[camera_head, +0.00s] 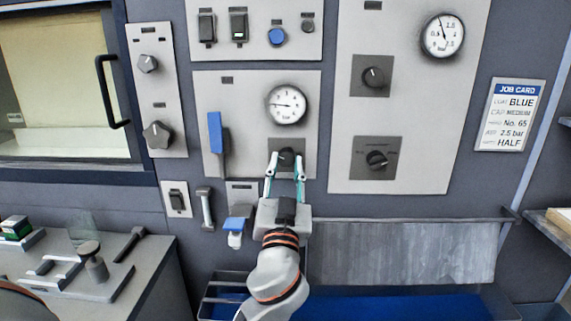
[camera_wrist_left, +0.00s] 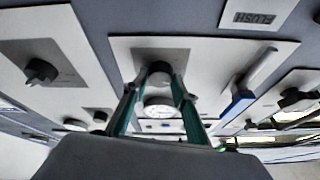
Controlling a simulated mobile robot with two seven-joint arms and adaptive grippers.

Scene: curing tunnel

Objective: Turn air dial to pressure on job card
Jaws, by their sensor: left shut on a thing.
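The air dial (camera_head: 287,155) is a dark round knob on a grey square plate, below a round white gauge (camera_head: 287,104) on the middle panel. My left gripper (camera_head: 286,163) reaches up from below and is shut on the dial, one finger on each side. In the left wrist view the dial (camera_wrist_left: 159,72) shows between the fingertips of the gripper (camera_wrist_left: 158,88). The gauge needle points to the left; its exact reading is too small to tell. My right gripper is not in view.
A blue-handled lever (camera_head: 215,132) sits left of the dial. The right panel has two dark knobs, upper (camera_head: 373,77) and lower (camera_head: 377,160), and another gauge (camera_head: 443,36). A grey ledge (camera_head: 400,252) and a blue bin (camera_head: 400,303) lie below.

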